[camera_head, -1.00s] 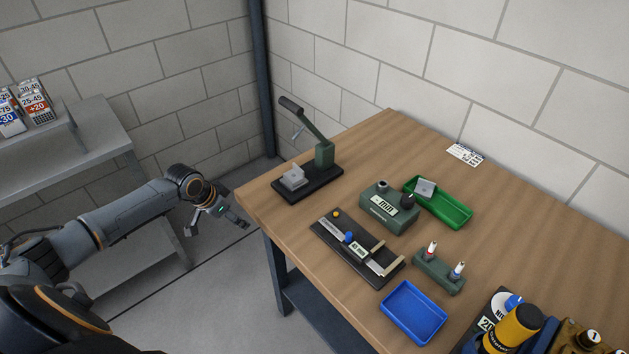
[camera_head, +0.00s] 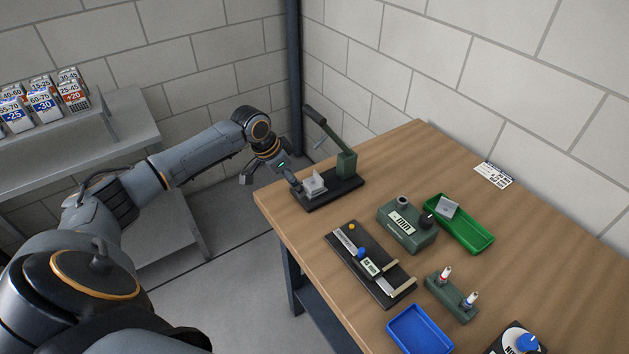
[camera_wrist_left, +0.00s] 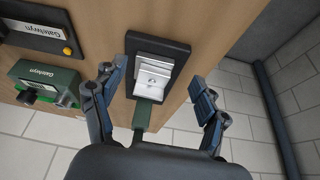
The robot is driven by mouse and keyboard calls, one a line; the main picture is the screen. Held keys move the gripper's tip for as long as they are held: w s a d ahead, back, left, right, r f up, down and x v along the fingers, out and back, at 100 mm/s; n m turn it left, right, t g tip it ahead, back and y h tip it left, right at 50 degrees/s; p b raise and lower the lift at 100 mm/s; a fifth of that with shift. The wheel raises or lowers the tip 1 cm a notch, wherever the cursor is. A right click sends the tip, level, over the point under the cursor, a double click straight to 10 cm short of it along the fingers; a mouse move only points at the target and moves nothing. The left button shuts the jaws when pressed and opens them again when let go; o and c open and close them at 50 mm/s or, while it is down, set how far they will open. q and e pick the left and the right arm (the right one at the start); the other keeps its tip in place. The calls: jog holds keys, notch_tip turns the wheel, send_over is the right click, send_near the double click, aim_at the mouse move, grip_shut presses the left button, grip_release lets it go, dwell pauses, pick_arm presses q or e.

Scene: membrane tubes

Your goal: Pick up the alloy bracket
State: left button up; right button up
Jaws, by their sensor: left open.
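The alloy bracket (camera_head: 314,184) looks like a small silvery stepped metal piece. It sits on the black base (camera_head: 345,188) of a green lever press (camera_head: 347,163) at the table's far left corner. In the left wrist view the bracket (camera_wrist_left: 153,78) lies between my spread fingers, farther off than their tips. My left gripper (camera_head: 272,183) is open and empty, just left of the bracket and near the table edge. One finger partly overlaps the press area in the head view. No contact with the bracket is visible. My right gripper is not in view.
The press's raised lever (camera_head: 322,122) stands behind the bracket. A green box with a dial (camera_head: 407,226), a black gauge board (camera_head: 370,264), a green tray (camera_head: 474,235) holding a grey plate, and a blue tray (camera_head: 420,330) lie to the right. Open floor is left of the table.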

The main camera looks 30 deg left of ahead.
aim_at(314, 182)
pick_arm(q)
jog(key=shift+w+d+r, duration=0.1)
jog(key=shift+w+d, duration=0.2)
jog(key=shift+w, duration=0.2)
jog(key=shift+w+d+r+p, duration=0.1)
jog(key=shift+w+d+p, duration=0.2)
jog(key=shift+w, duration=0.3)
jog(key=shift+w+d+p, duration=0.15)
jog(key=shift+w+d, duration=0.15)
jog(key=shift+w, duration=0.25)
jog(key=shift+w+d+f, duration=0.2)
jog(key=shift+w+f, duration=0.2)
jog(key=shift+f, duration=0.15)
jog(key=shift+w+d+f, duration=0.2)
jog(key=shift+w+f, duration=0.15)
jog(key=shift+f, duration=0.15)
jog(key=shift+w+f, duration=0.2)
jog(key=shift+f, duration=0.3)
jog(key=shift+s, duration=0.1)
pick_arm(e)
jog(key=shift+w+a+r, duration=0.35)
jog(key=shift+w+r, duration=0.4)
pick_arm(q)
jog(key=c, duration=1.2)
jog(key=shift+c, duration=0.7)
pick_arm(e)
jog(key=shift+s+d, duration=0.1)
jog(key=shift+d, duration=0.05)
